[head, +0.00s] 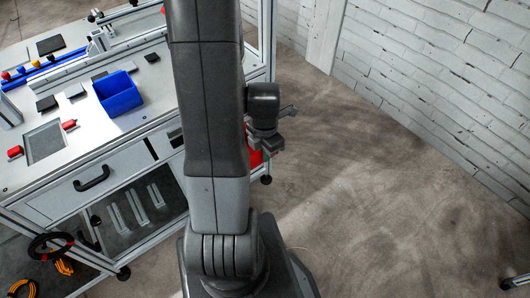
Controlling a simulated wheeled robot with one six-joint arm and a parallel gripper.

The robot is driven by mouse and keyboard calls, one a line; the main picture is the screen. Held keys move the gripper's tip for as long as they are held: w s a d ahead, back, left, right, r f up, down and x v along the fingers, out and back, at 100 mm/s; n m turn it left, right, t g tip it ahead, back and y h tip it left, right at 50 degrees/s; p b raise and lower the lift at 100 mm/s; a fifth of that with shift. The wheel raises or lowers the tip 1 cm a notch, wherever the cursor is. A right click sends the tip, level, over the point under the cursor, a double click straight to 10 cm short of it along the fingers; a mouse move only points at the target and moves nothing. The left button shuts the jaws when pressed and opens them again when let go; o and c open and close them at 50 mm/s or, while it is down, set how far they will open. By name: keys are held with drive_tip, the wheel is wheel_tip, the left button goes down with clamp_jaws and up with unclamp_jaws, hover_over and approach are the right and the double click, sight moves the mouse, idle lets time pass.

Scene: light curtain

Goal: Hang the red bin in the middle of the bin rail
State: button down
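A small part of a red object (255,157), which looks like the red bin, shows just right of my arm and under my gripper. Most of it is hidden behind the arm. My gripper (272,142) is at the right side of the arm, off the right front end of the workbench, close to the red part. Its fingertips are not clear, so I cannot tell whether it grips the red part. Rails (118,48) run along the back of the workbench; I cannot tell which is the bin rail. My arm hides the middle right of the bench.
A blue bin (119,95) stands on the workbench (95,140), among dark flat pieces and small red parts. A drawer with a black handle (91,179) faces front. Coiled cables (52,248) are at lower left.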

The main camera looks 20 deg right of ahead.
drive_tip(key=w+a+p, duration=0.1)
drive_tip(key=w+a, duration=0.3)
drive_tip(key=w, duration=0.9)
drive_tip(key=shift+a+p, duration=0.4)
idle(0.7)
drive_tip(key=shift+f+b, duration=1.05)
drive_tip(key=shift+f, duration=0.15)
idle(1.2)
drive_tip(key=c, duration=1.6)
unclamp_jaws()
drive_tip(key=shift+r, duration=0.15)
wheel_tip(320, 180, up, 10)
drive_tip(key=p, duration=0.7)
drive_tip(key=shift+f, duration=0.2)
drive_tip(key=shift+f+b, duration=2.45)
drive_tip(key=shift+f, duration=0.95)
